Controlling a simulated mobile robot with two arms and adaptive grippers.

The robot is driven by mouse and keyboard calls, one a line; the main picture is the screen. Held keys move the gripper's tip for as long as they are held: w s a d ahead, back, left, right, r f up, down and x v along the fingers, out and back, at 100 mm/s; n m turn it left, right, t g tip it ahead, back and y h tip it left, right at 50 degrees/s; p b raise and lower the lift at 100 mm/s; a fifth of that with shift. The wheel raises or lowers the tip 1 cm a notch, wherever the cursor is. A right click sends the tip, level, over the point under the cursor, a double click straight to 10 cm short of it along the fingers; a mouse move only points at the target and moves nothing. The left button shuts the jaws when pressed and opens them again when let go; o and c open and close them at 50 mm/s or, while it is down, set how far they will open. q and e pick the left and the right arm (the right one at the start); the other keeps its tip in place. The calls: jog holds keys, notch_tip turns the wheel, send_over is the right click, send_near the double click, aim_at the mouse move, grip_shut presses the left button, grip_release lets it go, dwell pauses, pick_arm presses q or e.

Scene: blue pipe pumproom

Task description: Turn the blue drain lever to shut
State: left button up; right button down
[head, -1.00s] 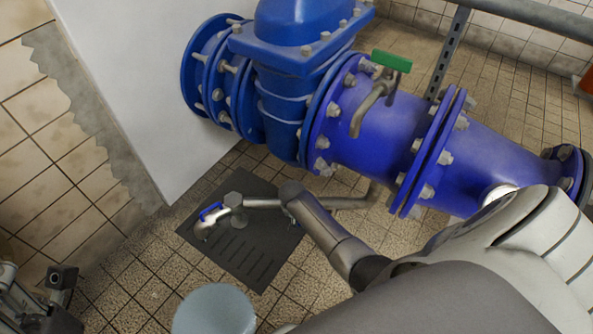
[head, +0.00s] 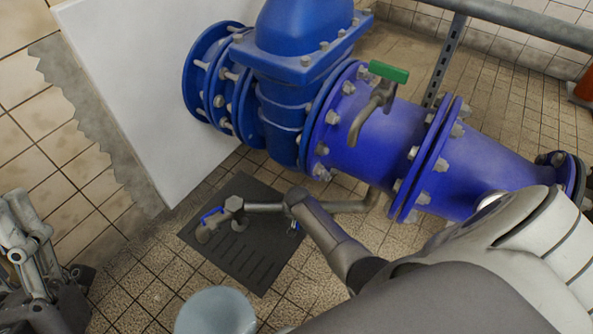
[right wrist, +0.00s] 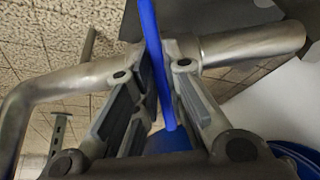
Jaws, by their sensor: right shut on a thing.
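The blue drain lever (right wrist: 150,30) is a thin upright bar in the right wrist view. My right gripper (right wrist: 162,75) is shut on it, with a finger on each side. The metal drain pipe (right wrist: 240,45) runs across behind the lever. In the head view the drain pipe (head: 265,207) runs low below the big blue pipe.
A big blue flanged pipe (head: 380,135) fills the upper middle. A green-handled valve (head: 388,72) stands on it. A dark grate (head: 250,265) lies on the tiled floor beneath the drain outlet (head: 205,232), which has a small blue part.

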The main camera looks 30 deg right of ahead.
dwell(0.3)
jog(key=c, duration=1.5)
grip_release()
jog(key=shift+v, duration=5.95)
